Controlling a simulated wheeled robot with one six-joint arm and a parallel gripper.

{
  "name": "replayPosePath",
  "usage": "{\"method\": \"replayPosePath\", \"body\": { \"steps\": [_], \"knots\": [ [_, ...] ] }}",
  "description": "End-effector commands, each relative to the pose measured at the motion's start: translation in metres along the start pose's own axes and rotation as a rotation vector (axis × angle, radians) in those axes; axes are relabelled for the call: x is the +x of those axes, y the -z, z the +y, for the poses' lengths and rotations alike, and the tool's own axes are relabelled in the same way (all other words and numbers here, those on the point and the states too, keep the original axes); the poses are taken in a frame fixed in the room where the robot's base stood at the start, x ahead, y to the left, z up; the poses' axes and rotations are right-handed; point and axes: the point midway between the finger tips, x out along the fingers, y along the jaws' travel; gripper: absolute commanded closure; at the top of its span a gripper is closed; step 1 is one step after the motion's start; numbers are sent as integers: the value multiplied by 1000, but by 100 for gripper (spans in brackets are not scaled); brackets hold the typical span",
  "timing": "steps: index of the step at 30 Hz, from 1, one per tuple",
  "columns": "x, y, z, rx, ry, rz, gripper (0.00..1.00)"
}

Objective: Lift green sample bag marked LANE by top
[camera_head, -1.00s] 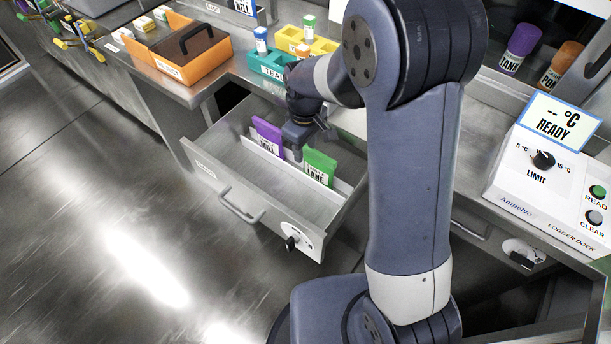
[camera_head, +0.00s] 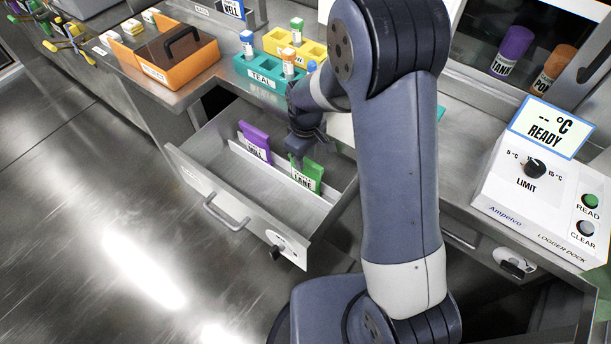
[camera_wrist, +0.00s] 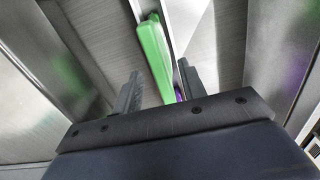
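The green bag marked LANE (camera_head: 309,172) stands upright in the open drawer (camera_head: 215,180), its label facing the drawer's front. My gripper (camera_head: 301,160) is low over the drawer, at the bag's top edge. In the wrist view the two fingers (camera_wrist: 158,72) are apart, and the green bag (camera_wrist: 154,52) shows in the gap between them as a narrow edge. A gap shows between the bag and the left finger; the right finger is closer to it. I cannot tell whether they touch.
A purple bag marked MILL (camera_head: 256,141) stands to the left in the same drawer. A teal rack (camera_head: 262,78), a yellow rack (camera_head: 312,54) and an orange tray (camera_head: 180,70) are on the counter above. A logger dock (camera_head: 525,200) stands at the right.

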Motion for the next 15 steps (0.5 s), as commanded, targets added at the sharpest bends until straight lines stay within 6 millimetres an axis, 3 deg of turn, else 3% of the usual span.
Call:
{"method": "replayPosePath", "body": {
  "steps": [15],
  "knots": [
    [0, 0, 0, 0, 1, -1, 100]
  ]
}}
